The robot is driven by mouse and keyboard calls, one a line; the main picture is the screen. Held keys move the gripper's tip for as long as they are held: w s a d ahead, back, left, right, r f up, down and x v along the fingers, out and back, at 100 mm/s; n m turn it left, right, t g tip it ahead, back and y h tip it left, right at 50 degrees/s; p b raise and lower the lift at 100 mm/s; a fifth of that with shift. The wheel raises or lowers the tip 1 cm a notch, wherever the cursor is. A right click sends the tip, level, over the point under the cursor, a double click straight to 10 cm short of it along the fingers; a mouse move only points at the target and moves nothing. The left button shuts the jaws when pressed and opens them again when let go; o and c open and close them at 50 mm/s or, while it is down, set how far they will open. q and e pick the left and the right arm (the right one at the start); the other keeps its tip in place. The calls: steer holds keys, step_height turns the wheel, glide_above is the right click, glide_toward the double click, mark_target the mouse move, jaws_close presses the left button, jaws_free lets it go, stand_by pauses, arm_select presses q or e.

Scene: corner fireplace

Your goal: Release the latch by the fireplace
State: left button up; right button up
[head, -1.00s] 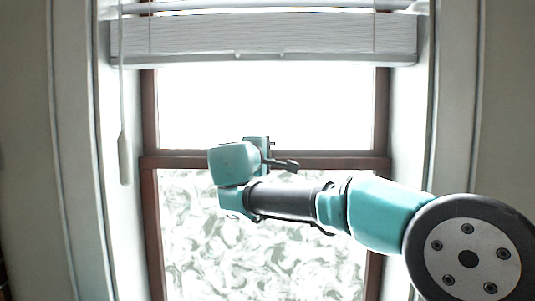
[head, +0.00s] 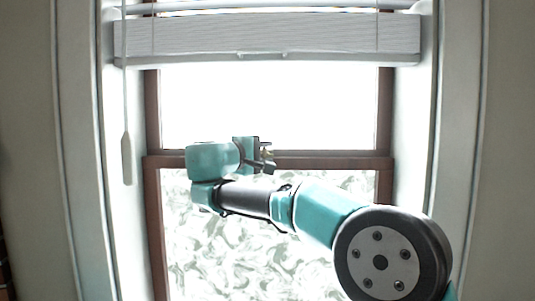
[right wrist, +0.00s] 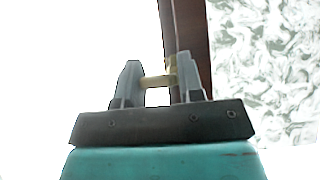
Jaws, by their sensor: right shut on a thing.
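The window latch is a small pale brass piece on the brown meeting rail of the sash window. It shows in the right wrist view (right wrist: 157,81) between the two grey fingers of my right gripper (right wrist: 159,79), with a yellowish part beside the rail. In the head view my right gripper (head: 266,158) is at the middle of that rail, and the latch is small and mostly hidden there. The gripper is shut on the latch, with the fingers on either side of it. My left gripper is not in view.
The brown rail (head: 335,163) crosses the window between a bright upper pane (head: 270,105) and a patterned lower pane (head: 300,265). A raised white blind (head: 265,35) hangs above, with a cord pull (head: 127,158) at the left. The white side frames bound the recess.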

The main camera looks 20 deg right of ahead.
steer(key=shift+a+m+g, duration=0.1)
steer(key=shift+m+g, duration=0.2)
steer(key=shift+g, duration=0.2)
steer(key=o, duration=0.9)
steer(key=shift+o, duration=0.2)
steer(key=v, duration=1.7)
steer(key=shift+a+f, duration=0.3)
steer(key=shift+f, duration=0.1)
